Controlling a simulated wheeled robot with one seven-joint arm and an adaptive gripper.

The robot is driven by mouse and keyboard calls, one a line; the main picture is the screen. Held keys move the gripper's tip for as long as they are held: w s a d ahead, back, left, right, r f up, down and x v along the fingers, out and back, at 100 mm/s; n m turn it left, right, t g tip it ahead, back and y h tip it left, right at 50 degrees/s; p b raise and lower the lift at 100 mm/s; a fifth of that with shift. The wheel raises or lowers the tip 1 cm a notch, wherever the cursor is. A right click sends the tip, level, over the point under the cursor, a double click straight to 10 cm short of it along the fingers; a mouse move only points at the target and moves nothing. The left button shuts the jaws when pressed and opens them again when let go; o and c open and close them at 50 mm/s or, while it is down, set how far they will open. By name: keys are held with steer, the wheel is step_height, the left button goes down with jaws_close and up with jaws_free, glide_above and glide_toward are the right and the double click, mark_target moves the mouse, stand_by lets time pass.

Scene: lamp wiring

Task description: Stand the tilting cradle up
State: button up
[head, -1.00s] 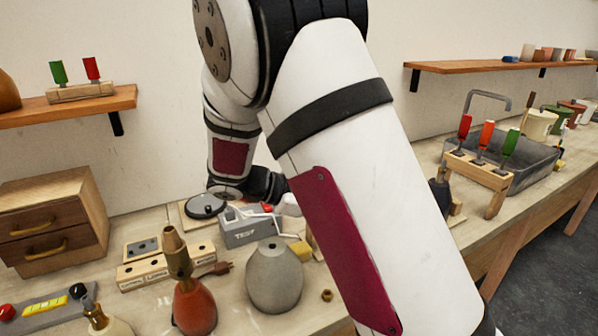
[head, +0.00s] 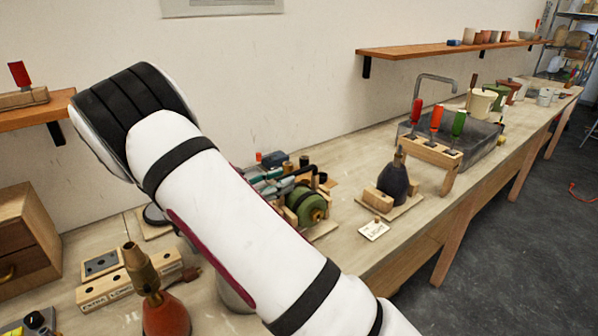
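A dark lamp base (head: 393,180) stands upright on a small wooden board (head: 405,209) with wooden blocks (head: 377,198) at its left, right of my arm. This wooden stand looks like the tilting cradle, but I cannot tell for sure. A card reading "LIGHT" (head: 374,230) lies in front of it. My gripper is not in view. My white arm crosses the middle of the picture and hides part of the bench.
A green round device (head: 304,205) with wooden parts sits just right of my arm. A screwdriver rack (head: 432,150) and grey basin (head: 478,143) stand behind the lamp base. An orange lamp base (head: 166,314) and labelled wooden block (head: 128,286) are at the lower left.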

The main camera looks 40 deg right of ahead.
mark_target(311, 168)
steer(key=shift+w+d+p, duration=0.1)
steer(key=shift+d+p, duration=0.25)
steer(key=shift+d, duration=2.8)
jaws_close()
